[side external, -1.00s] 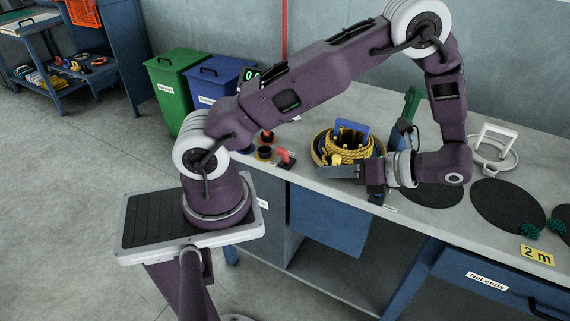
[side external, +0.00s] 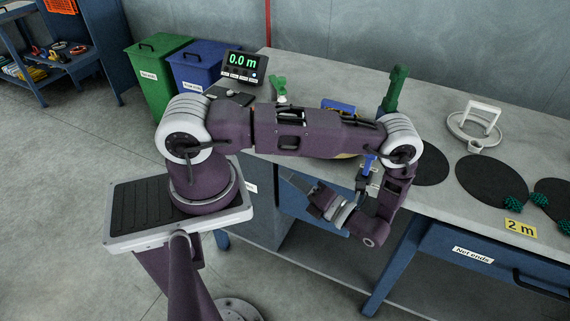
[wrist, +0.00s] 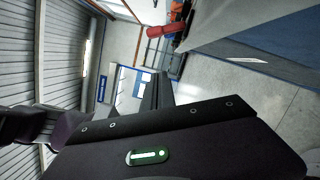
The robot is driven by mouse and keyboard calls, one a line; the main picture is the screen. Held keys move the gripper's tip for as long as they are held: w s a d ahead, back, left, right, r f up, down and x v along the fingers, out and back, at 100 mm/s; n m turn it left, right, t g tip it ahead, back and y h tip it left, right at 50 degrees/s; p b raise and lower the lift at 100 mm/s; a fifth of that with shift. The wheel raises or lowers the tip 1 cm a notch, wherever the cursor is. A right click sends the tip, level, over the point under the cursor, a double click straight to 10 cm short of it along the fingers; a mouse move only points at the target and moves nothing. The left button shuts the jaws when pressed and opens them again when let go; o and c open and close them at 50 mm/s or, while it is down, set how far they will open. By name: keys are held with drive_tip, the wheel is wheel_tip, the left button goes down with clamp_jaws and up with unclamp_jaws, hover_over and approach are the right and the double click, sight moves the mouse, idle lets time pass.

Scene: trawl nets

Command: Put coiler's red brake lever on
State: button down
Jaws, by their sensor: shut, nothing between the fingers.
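My gripper (side external: 300,184) is low in front of the bench, its grey fingers pointing up and left. It is shut and empty; the closed fingers show in the wrist view (wrist: 157,92). In the wrist view, a red grip (wrist: 160,30), which looks like the brake lever, juts out near the bench edge, apart from the fingers. Whether it is on or off I cannot tell. In the side view my arm hides the lever. The coiler is mostly hidden behind my arm; a blue part of it (side external: 338,105) shows above the link.
A green upright tool (side external: 395,88), black discs (side external: 490,180) and a white-handled ring (side external: 478,122) are on the bench. The bench front has blue drawers (side external: 470,255). Green (side external: 155,72) and blue (side external: 202,72) bins stand behind.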

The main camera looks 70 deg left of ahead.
drive_tip(key=s+a+r, duration=0.1)
drive_tip(key=a+r, duration=0.2)
drive_tip(key=a, duration=0.6)
drive_tip(key=shift+s, duration=0.35)
drive_tip(key=shift+w+a+r+m, duration=0.15)
drive_tip(key=shift+a+m, duration=0.05)
drive_tip(key=shift+m, duration=0.4)
drive_tip(key=m, duration=0.1)
drive_tip(key=w+a+r+m, duration=0.1)
drive_tip(key=m, duration=0.1)
drive_tip(key=m+t+h, duration=0.1)
drive_tip(key=shift+w+a+r+m, duration=0.3)
drive_tip(key=shift+w+a+r, duration=0.05)
drive_tip(key=shift+r, duration=0.05)
drive_tip(key=shift+w+a+r, duration=0.1)
drive_tip(key=shift+w+a, duration=0.25)
